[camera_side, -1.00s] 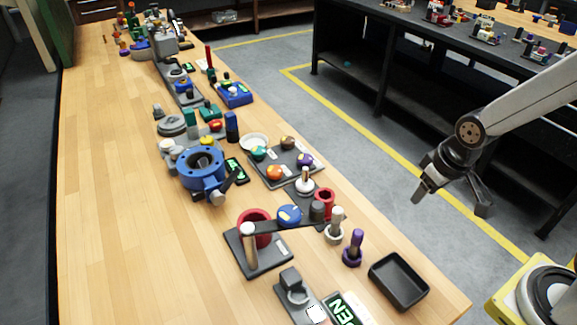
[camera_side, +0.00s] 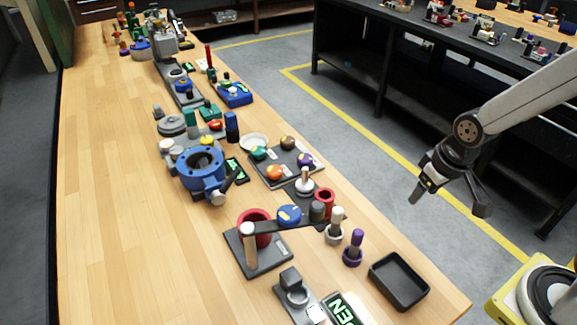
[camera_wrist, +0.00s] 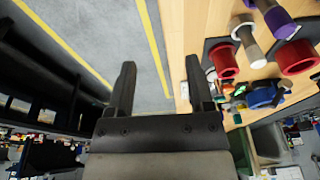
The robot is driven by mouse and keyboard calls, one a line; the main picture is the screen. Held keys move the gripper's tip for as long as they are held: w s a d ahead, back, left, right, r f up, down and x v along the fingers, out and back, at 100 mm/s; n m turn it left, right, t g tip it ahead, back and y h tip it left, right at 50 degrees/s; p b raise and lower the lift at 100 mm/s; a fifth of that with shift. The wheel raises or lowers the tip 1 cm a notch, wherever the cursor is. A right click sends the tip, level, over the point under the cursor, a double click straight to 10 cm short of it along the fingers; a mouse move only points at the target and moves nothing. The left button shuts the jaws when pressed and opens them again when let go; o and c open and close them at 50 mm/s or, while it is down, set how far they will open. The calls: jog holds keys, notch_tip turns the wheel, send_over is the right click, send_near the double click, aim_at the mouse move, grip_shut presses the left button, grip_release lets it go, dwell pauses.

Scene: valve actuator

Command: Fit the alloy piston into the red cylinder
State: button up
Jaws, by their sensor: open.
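My gripper (camera_side: 447,203) is open and empty, in the air over the grey floor to the right of the bench. Its two spread fingers also show in the wrist view (camera_wrist: 161,65). A pale alloy-coloured piston (camera_side: 336,216) stands upright in a whitish ring; it also shows in the wrist view (camera_wrist: 248,38). A wide red cylinder (camera_side: 251,217) sits on a dark plate, partly behind a pale post and a dark arm. A smaller red cylinder (camera_side: 325,198) stands just behind the piston. Both red cylinders show in the wrist view; I cannot tell which is meant.
A purple piston (camera_side: 354,238) in a purple ring and an empty black tray (camera_side: 399,280) stand near the bench edge. The bench's left side is bare.

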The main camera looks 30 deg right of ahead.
jog(key=w+a+f+m+y, duration=0.1)
jog(key=w+a+m+y, duration=0.1)
jog(key=w+m+y, duration=0.1)
jog(key=w+a+f+m+y, duration=0.2)
jog(key=w+m+y, duration=0.1)
jog(key=w+m, duration=0.3)
jog(key=w+a+f+m+y, duration=0.1)
jog(key=w+a+m+y, duration=0.1)
jog(key=m, duration=0.6)
jog(key=shift+w+a+f+g+y, duration=0.2)
jog(key=shift+w+y, duration=0.2)
jog(key=shift+w, duration=0.25)
jog(key=shift+w+a+f+g+y, duration=0.2)
jog(key=shift+w+y, duration=0.2)
jog(key=shift+w, duration=0.25)
jog(key=m+t+y, duration=0.3)
jog(key=m+t, duration=0.1)
jog(key=m, duration=0.2)
send_near(306, 168)
jog(key=shift+w+a+f, duration=0.25)
jog(key=shift+a+f, duration=0.2)
jog(key=shift+a, duration=0.05)
jog(key=shift+w+a+f, duration=0.2)
jog(key=shift+a+f, duration=0.25)
jog(key=shift+a, duration=0.05)
jog(key=shift+x, duration=3.95)
grip_shut()
